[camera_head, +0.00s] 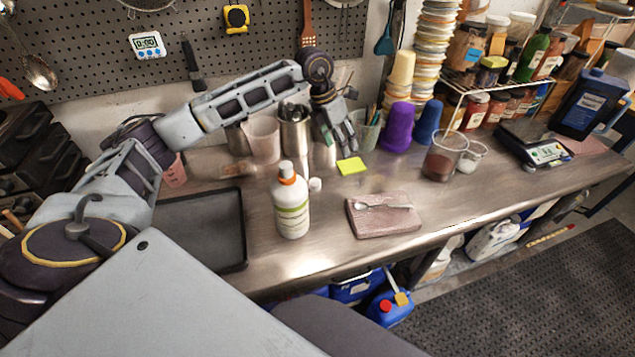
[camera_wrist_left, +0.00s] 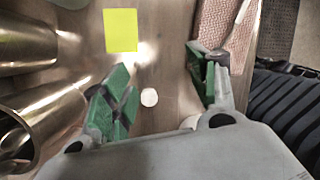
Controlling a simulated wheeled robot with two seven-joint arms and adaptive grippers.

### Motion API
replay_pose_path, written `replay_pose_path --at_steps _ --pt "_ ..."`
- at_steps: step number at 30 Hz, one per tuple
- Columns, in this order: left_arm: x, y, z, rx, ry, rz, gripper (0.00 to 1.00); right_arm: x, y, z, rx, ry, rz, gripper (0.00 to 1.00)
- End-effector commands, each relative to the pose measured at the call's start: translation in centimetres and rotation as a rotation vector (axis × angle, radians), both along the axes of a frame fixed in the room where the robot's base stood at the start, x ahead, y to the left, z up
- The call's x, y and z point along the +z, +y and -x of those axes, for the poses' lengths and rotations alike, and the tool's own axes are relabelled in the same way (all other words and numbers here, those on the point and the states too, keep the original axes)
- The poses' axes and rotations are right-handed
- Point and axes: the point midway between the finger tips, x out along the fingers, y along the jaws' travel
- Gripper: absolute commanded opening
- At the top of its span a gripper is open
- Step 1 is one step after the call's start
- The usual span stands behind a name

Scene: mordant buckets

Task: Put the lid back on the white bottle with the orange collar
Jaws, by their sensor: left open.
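The white bottle (camera_head: 291,210) with the orange collar stands upright on the steel counter in the head view. A white neck shows above its collar. A small white lid (camera_head: 315,184) lies on the counter just right of the bottle; it shows as a white disc (camera_wrist_left: 149,97) in the left wrist view. My left gripper (camera_head: 341,142) points down above the counter, behind and right of the lid in the head view. In the left wrist view its green-padded fingers (camera_wrist_left: 162,88) are apart and empty, with the lid showing between them, below. The bottle is not seen in that view. My right gripper is not in view.
A yellow-green note (camera_head: 352,166) lies behind the lid. A folded pink cloth (camera_head: 385,214) with a spoon (camera_head: 382,206) lies right of the bottle. A dark tray (camera_head: 203,228) is left of it. Metal and clear containers (camera_head: 295,133) stand close behind my left gripper.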

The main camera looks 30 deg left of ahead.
Motion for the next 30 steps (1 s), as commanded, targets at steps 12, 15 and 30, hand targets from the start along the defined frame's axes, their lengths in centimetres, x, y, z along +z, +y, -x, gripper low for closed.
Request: replay_pose_path --at_steps 12,15,30 --pt "-1.1 5.1 2.7 0.138 0.147 -0.218 0.59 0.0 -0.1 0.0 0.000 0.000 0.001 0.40" --pt "-1.2 5.6 3.5 0.168 0.186 -0.241 0.59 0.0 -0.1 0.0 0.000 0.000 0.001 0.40" --pt "-1.2 5.9 4.0 0.230 0.216 -0.251 0.59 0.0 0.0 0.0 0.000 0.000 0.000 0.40"
